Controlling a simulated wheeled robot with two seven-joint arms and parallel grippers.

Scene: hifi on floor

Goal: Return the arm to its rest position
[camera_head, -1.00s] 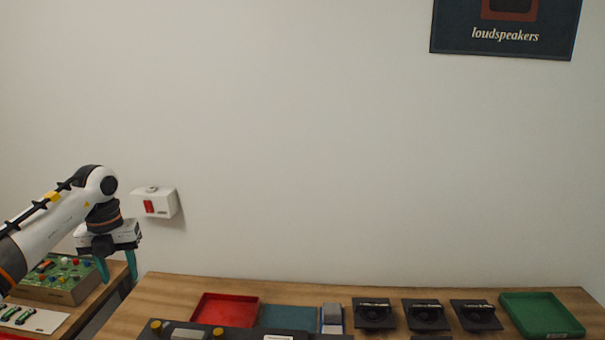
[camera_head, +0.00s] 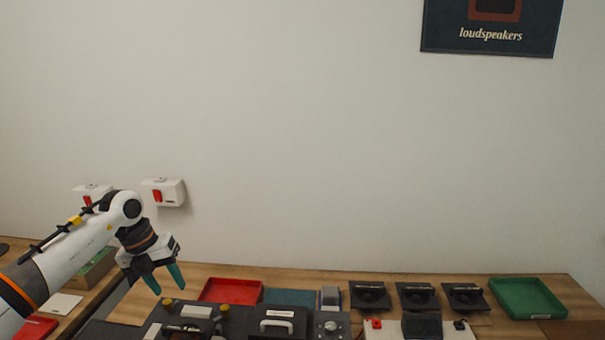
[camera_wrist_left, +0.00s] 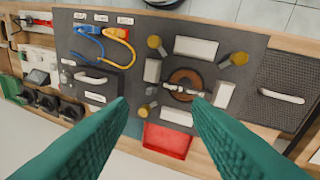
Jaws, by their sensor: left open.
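My left gripper (camera_head: 164,280) is in the head view at the lower left, on the white arm. Its two teal fingers are apart and empty, hanging above the left end of the wooden table. In the left wrist view the open fingers (camera_wrist_left: 160,110) reach up over the dark equipment panel (camera_wrist_left: 215,62), with nothing between them. The red tray (camera_wrist_left: 168,140) shows between the fingers, below the panel in that view. My right gripper does not show.
On the table stand a red tray (camera_head: 230,291), several black speaker units (camera_head: 417,296) and a green tray (camera_head: 528,297). A white wall box with a red switch (camera_head: 163,191) is behind the arm. A second table (camera_head: 85,290) is at the left.

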